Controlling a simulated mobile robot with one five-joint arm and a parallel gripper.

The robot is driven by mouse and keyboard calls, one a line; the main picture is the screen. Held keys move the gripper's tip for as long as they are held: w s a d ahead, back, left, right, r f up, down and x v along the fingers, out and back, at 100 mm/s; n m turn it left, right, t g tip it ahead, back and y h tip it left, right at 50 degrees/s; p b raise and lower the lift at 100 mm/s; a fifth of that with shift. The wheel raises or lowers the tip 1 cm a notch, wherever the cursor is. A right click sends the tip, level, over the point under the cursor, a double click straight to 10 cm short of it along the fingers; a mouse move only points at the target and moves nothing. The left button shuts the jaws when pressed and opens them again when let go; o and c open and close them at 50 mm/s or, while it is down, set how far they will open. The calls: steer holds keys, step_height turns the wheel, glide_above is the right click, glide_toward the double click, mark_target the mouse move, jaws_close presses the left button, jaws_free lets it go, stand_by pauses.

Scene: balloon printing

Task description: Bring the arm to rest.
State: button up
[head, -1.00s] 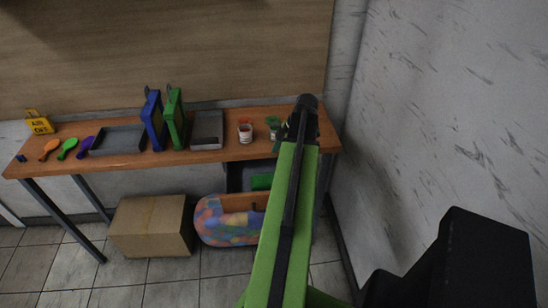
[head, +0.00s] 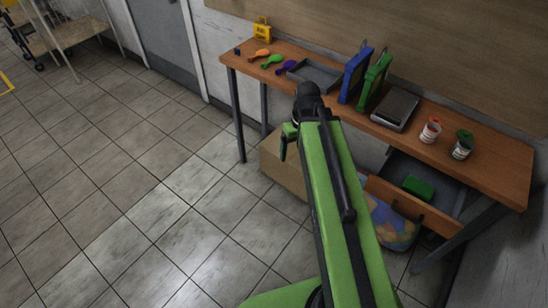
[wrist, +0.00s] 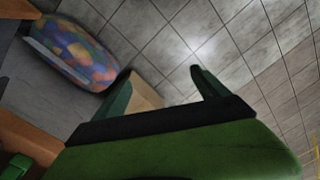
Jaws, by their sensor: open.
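My gripper (head: 289,143) is in front of the wooden table (head: 490,168), beyond the end of my green arm, and only partly shows in the head view. In the wrist view my gripper (wrist: 162,80) has its two green fingers wide apart with nothing between them. Beyond the fingers are the tiled floor (wrist: 240,45) and a cardboard box (wrist: 146,93). My arm stretches forward and hides part of the table front and the box.
A drawer (head: 412,204) stands open under the table with a green block (head: 418,188) in it. A bag of balloons (head: 392,226) is below. Trays, blue and green frames, two cups and several balloons are on the table.

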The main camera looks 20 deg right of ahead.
steer(key=a+m, duration=0.1)
steer(key=a, duration=0.8)
steer(key=shift+s+a+h, duration=0.25)
steer(key=shift+h, duration=0.15)
